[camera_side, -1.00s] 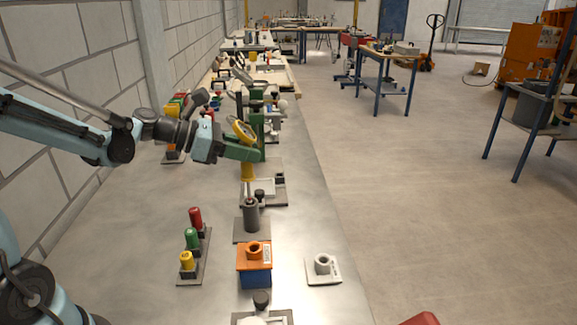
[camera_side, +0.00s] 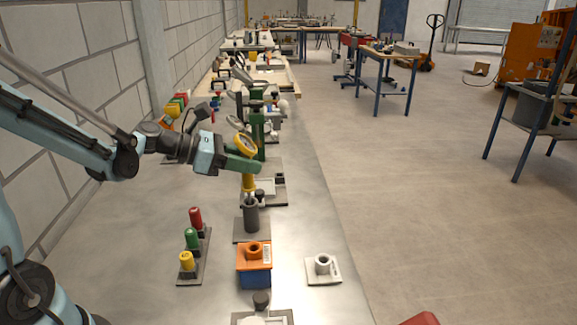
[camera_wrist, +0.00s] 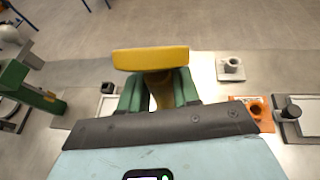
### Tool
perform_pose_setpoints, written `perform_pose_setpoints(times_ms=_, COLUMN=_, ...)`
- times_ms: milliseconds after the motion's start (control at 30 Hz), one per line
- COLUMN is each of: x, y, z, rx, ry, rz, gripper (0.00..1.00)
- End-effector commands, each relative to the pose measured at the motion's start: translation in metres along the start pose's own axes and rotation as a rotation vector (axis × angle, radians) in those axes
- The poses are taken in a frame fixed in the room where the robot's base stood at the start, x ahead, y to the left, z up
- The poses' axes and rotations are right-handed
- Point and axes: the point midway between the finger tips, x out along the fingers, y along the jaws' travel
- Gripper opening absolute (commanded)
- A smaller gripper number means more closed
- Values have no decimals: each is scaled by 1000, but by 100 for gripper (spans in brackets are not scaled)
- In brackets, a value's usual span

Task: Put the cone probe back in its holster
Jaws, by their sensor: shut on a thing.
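The cone probe (camera_side: 248,182) is yellow with a round dial at its top. My gripper (camera_side: 246,165) has its green fingers shut around the probe below the dial and holds it upright. In the wrist view the probe's yellow head (camera_wrist: 150,59) sits between the green fingers (camera_wrist: 158,92). The grey cylindrical holster (camera_side: 251,217) stands on a flat grey base. The probe is directly above it.
An orange-topped blue block (camera_side: 254,265) stands in front of the holster. A white socket plate (camera_side: 322,266) lies to the right. A rack of red, green and yellow handles (camera_side: 192,241) stands to the left. A green stand (camera_side: 257,125) rises behind. The table's right edge is close.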

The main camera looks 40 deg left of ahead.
Motion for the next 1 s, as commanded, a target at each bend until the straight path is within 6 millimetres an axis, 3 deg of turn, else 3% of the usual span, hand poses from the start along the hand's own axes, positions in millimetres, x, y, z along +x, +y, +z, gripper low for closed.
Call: perform_pose_setpoints(times_ms=1000, x=11, y=0, z=-26, rx=0, ry=-1, rz=0, gripper=9)
